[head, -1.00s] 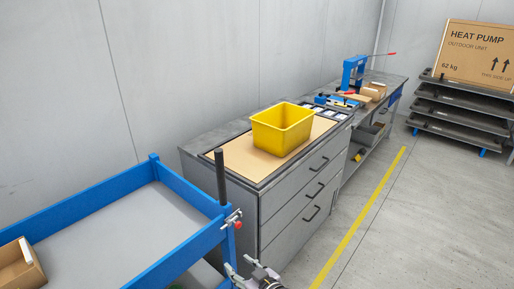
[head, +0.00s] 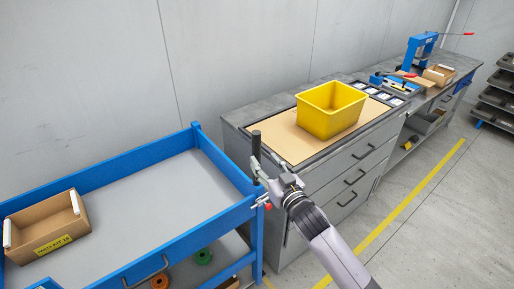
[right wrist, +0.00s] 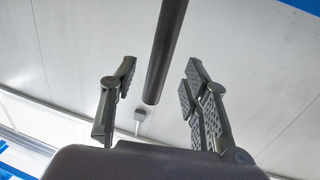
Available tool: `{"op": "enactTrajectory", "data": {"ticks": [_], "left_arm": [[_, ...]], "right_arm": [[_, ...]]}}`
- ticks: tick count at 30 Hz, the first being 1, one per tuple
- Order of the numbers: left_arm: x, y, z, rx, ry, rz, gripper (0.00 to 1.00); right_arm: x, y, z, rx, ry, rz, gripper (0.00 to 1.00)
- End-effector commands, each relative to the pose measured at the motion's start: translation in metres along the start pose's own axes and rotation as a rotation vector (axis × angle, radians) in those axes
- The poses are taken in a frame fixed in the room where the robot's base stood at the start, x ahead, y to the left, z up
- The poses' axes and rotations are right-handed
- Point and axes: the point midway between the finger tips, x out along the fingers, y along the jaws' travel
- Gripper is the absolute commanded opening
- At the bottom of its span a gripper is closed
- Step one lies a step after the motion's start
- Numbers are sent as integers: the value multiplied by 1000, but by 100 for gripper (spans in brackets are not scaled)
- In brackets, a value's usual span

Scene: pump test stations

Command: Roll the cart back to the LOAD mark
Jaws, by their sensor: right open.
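The blue cart (head: 164,248) with a grey deck stands at the left in the head view. A black upright post (head: 256,144) rises at its right corner, beside the bench. My right gripper (head: 268,168) is open at the post, on its right side in the head view. In the right wrist view the dark post (right wrist: 164,50) appears between the two spread fingers (right wrist: 160,98), with gaps on both sides. I cannot tell how deep it sits between them. My left gripper is not in view. I cannot make out a LOAD mark.
A cardboard box (head: 50,240) sits on the cart deck; green and orange round parts show on its lower shelf. A grey bench (head: 300,205) with a yellow bin (head: 331,110) stands close to the cart's right. Clear floor lies right of the yellow line (head: 395,212).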

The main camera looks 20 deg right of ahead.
Motion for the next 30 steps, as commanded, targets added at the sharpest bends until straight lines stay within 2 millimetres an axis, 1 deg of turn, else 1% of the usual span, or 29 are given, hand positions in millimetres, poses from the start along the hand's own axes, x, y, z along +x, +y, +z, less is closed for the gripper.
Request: {"op": "enactTrajectory", "data": {"ticks": [1,6,9,12,16,23,30], "left_arm": [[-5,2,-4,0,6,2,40],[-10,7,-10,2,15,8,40],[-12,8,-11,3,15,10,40],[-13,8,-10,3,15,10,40],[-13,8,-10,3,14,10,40],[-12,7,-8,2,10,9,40],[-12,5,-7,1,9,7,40]], "right_arm": [[12,0,-4,0,1,0,43],[41,0,-2,1,0,0,43],[52,0,-1,0,0,0,43],[59,-1,0,0,0,-1,43],[63,-1,0,0,0,-1,43],[63,-1,0,0,0,-1,43],[63,0,0,0,0,-1,27]]}}
